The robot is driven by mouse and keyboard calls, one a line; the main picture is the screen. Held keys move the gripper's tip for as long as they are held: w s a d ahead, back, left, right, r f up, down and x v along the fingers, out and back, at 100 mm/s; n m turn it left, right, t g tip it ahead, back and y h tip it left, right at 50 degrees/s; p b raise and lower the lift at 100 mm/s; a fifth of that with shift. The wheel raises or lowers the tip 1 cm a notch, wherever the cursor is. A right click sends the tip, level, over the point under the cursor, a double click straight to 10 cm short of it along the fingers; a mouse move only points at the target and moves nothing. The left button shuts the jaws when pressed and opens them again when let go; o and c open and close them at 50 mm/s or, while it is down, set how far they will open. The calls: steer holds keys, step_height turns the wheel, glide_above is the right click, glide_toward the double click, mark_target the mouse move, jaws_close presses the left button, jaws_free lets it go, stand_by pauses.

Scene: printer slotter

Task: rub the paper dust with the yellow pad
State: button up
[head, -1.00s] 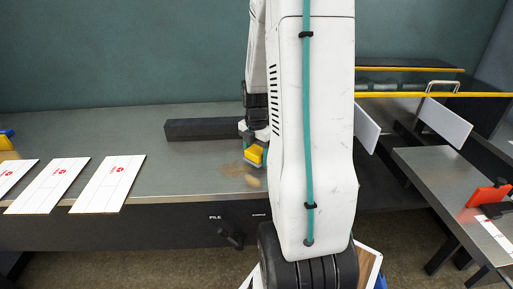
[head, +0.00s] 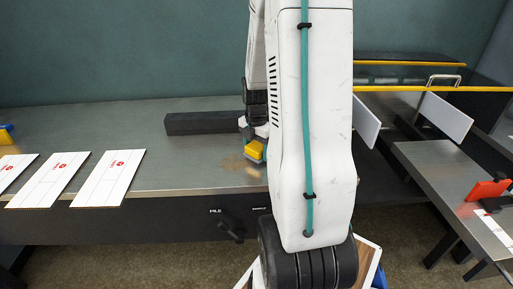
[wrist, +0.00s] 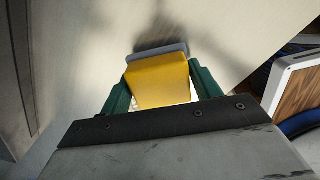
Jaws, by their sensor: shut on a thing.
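The yellow pad (head: 254,150) has a grey-blue layer at its lower side. My gripper (wrist: 158,90) is shut on the pad, with a green finger on each side of it in the wrist view. The pad (wrist: 160,82) is at the table's front part; I cannot tell for sure whether it touches the surface. The paper dust (head: 232,163) is a faint tan patch on the grey table, just left of the pad. My arm hides the table to the right of the pad.
A dark block (head: 203,122) lies behind the dust. White printed sheets (head: 108,178) lie on the table (head: 165,165) at the left. A yellow-railed machine (head: 432,90) and a side table with a red part (head: 487,190) stand at the right.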

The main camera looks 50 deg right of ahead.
steer(key=shift+f, duration=0.7)
steer(key=shift+w+a, duration=0.1)
